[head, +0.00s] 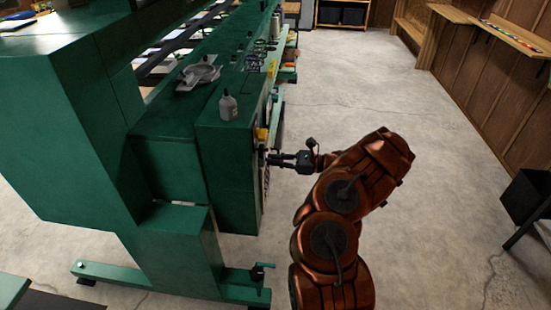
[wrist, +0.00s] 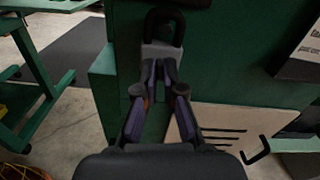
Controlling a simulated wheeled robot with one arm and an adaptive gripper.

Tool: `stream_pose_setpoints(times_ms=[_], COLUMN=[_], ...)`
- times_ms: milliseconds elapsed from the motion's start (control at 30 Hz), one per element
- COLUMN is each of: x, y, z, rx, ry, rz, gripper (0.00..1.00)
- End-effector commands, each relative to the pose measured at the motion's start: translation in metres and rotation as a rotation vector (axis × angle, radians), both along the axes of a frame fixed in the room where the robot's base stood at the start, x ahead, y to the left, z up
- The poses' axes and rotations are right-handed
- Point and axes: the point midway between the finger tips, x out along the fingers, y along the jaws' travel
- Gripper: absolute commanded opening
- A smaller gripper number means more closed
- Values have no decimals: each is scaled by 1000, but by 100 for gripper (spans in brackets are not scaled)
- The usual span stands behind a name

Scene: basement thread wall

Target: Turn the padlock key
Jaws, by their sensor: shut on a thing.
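In the wrist view the padlock has a dark shackle (wrist: 165,24) and a grey body (wrist: 161,50); it hangs upright against the green cabinet. My gripper (wrist: 161,68) points at the lower end of the padlock body, its two fingertips close together there. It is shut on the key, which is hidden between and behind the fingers. In the head view my gripper (head: 270,158) reaches left to the front face of the green machine (head: 232,170). The padlock is too small or hidden to make out there.
A yellow item (head: 261,134) sits on the machine just above my gripper. In the wrist view a pale panel (wrist: 235,125) with dark slots and a black handle is at lower right. Concrete floor (head: 370,80) is clear.

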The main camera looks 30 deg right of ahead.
Motion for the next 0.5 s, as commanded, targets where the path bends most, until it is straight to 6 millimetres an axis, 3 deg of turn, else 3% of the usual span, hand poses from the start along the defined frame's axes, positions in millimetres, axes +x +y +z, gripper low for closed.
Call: stream_pose_setpoints(times_ms=[500], x=[0], y=[0], z=[0], rx=[56], ry=[66], rz=[-1], gripper=[0])
